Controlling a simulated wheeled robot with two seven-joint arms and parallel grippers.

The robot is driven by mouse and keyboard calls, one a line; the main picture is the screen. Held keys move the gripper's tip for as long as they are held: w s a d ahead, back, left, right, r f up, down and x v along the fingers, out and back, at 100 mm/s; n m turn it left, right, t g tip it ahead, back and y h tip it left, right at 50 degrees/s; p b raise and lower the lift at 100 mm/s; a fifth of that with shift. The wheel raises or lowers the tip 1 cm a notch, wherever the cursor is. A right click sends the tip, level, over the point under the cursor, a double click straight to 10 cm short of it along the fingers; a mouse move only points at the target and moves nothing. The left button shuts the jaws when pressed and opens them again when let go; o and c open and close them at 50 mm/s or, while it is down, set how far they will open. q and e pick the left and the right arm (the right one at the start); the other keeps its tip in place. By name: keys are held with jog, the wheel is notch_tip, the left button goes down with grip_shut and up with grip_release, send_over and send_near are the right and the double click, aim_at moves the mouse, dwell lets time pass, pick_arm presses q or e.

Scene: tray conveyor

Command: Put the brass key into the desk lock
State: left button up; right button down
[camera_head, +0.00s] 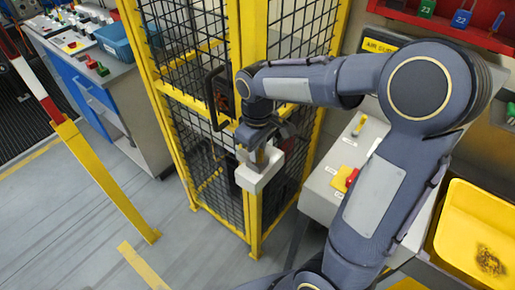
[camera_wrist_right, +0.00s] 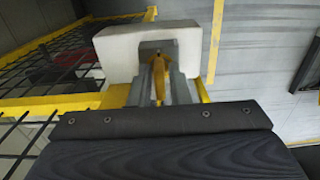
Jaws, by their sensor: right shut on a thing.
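My right gripper (camera_head: 259,152) is at a white box (camera_head: 262,174) on the yellow fence post. In the right wrist view its fingers (camera_wrist_right: 160,92) are shut on the brass key (camera_wrist_right: 159,82). The key's far end is at the dark recess of the white box (camera_wrist_right: 112,48); how deep it sits is hidden. A sloped grey desk (camera_head: 325,172) stands right of the fence, partly behind my right arm. It carries a red and yellow fitting (camera_head: 345,178) and a yellow part (camera_head: 359,125). I cannot tell which of these is the desk lock. My left gripper is out of view.
A yellow-framed black mesh fence (camera_head: 247,225) stands in the middle. A bench (camera_head: 105,60) with a blue bin (camera_head: 114,41) is at the upper left. A yellow tray (camera_head: 468,205) is at the right. A yellow post (camera_head: 105,180) leans left. Floor in front is clear.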

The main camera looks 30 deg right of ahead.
jog(key=shift+r, duration=0.25)
jog(key=shift+r+p, duration=1.6)
jog(key=shift+r, duration=0.1)
jog(key=shift+r+p, duration=0.9)
jog(key=shift+r, duration=1)
